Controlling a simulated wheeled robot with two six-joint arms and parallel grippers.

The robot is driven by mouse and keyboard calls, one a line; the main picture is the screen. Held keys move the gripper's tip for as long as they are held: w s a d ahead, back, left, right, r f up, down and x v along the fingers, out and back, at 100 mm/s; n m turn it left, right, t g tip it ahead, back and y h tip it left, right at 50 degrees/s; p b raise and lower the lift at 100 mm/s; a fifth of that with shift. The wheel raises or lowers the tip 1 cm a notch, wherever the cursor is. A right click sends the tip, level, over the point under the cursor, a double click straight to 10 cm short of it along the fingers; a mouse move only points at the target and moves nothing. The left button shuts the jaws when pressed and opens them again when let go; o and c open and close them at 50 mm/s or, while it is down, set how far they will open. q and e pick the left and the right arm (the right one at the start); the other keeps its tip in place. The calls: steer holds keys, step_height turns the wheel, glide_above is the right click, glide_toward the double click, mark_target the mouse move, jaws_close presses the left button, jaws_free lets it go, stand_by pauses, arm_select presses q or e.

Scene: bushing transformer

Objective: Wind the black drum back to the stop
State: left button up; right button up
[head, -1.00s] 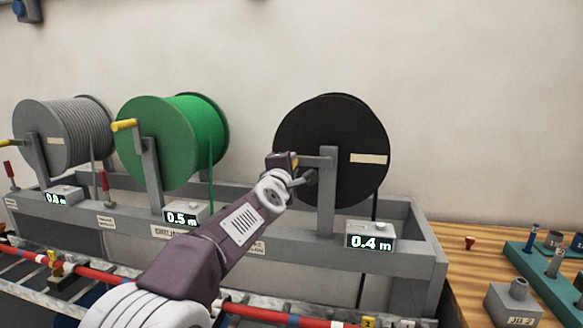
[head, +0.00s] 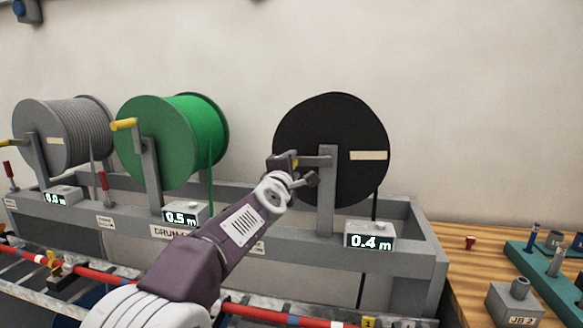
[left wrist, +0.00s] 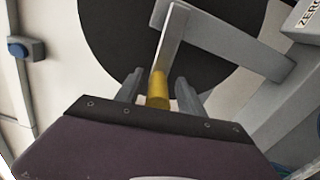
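The black drum (head: 345,120) stands at the right end of the rack. It bears a pale label strip and has a grey crank arm (head: 316,161). The crank's yellow handle (left wrist: 158,91) shows in the left wrist view, between the two fingers of my left gripper (left wrist: 158,88). Narrow gaps show on both sides of the handle, so the fingers look open around it. In the head view my left gripper (head: 288,162) is at the crank's left end and mostly covers the handle. The display (head: 369,241) below the drum reads 0.4 m. My right gripper is not in view.
A green drum (head: 155,145) and a grey drum (head: 45,135), each with a yellow-handled crank, stand to the left on the same rack (head: 290,235). A red bar (head: 255,311) runs along the front. A wooden bench (head: 465,270) with fittings is at right.

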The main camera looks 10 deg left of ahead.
arm_select(q)
steer(key=shift+s+a, duration=0.1)
steer(key=shift+s, duration=0.2)
steer(key=s, duration=0.8)
steer(key=shift+s+b, duration=0.25)
steer(key=shift+b, duration=0.2)
